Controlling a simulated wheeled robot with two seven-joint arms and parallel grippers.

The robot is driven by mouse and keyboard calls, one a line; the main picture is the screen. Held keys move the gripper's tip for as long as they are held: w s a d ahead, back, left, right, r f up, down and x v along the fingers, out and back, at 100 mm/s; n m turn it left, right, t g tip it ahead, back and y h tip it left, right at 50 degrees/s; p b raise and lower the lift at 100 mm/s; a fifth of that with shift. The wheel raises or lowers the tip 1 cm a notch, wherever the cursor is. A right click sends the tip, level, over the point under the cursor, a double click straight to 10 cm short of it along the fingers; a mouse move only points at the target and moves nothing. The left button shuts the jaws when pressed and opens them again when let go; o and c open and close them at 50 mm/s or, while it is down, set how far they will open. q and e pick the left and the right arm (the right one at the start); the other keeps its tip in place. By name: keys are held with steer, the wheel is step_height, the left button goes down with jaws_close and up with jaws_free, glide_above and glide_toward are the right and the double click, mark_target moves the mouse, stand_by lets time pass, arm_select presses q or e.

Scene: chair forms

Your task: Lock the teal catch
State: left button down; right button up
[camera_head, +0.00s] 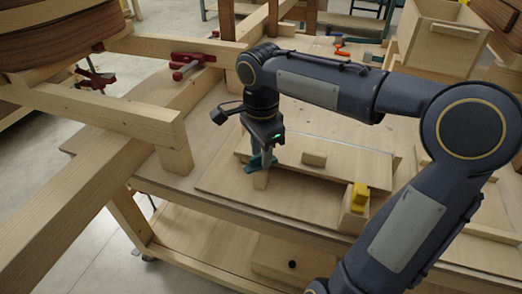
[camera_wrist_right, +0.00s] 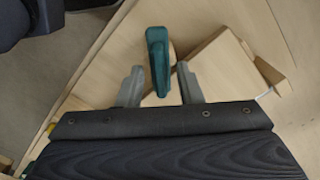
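The teal catch (camera_head: 257,162) sits at the near left corner of a wooden panel on the workbench. In the right wrist view the teal catch (camera_wrist_right: 158,52) is a slim lever, its broad rounded end toward the top of the picture. My right gripper (camera_head: 266,158) is pointed down at the catch. In the right wrist view the right gripper (camera_wrist_right: 159,72) is open, with one grey finger on each side of the lever's lower part and visible gaps to it. The head view hides part of the catch behind the fingers. My left gripper is not in view.
A yellow catch (camera_head: 360,196) stands on a wooden block at the panel's right. A small wood block (camera_head: 313,158) lies on the panel. Large timber beams (camera_head: 90,115) and a red clamp (camera_head: 186,64) are at left. A wooden box (camera_head: 436,38) stands at the back right.

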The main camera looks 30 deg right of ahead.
jaws_close()
stand_by(0.3)
steer(key=n+p, duration=0.1)
steer(key=n, duration=0.2)
steer(key=shift+r+n, duration=0.1)
steer(key=shift+n, duration=0.2)
steer(key=shift+n+p, duration=0.7)
steer(key=shift+n, duration=1.5)
jaws_free()
